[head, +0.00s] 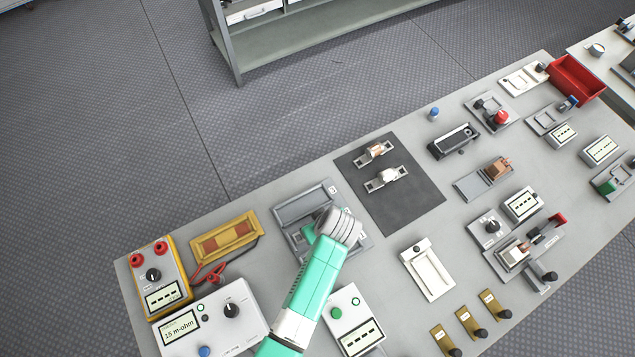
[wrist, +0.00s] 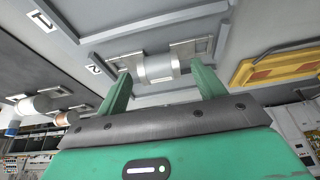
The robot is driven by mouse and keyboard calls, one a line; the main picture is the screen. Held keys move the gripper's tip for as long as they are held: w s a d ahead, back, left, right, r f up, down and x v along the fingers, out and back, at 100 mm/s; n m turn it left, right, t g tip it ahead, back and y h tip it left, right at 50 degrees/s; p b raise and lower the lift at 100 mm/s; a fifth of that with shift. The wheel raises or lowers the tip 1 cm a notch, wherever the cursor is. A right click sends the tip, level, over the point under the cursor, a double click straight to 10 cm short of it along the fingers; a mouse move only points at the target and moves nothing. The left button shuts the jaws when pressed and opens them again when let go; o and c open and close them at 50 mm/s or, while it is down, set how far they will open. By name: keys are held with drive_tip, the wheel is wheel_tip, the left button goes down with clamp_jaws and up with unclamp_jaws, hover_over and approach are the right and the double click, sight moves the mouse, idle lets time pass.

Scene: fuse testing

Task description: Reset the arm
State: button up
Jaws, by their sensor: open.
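My gripper (wrist: 160,72) is open in the wrist view, with one green finger on each side of a white and silver cylindrical fuse (wrist: 158,68). I see gaps between the fingers and the fuse body. In the head view my arm reaches over the same grey fixture (head: 300,205); my wrist covers part of it and hides the fuse.
A yellow tray (head: 225,238) and the milliohm meter (head: 212,322) stand left. Several devices crowd the right side. A red bin (head: 577,78) is at the far right.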

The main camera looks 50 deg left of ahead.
drive_tip(key=v, duration=0.6)
drive_tip(key=shift+p, duration=0.3)
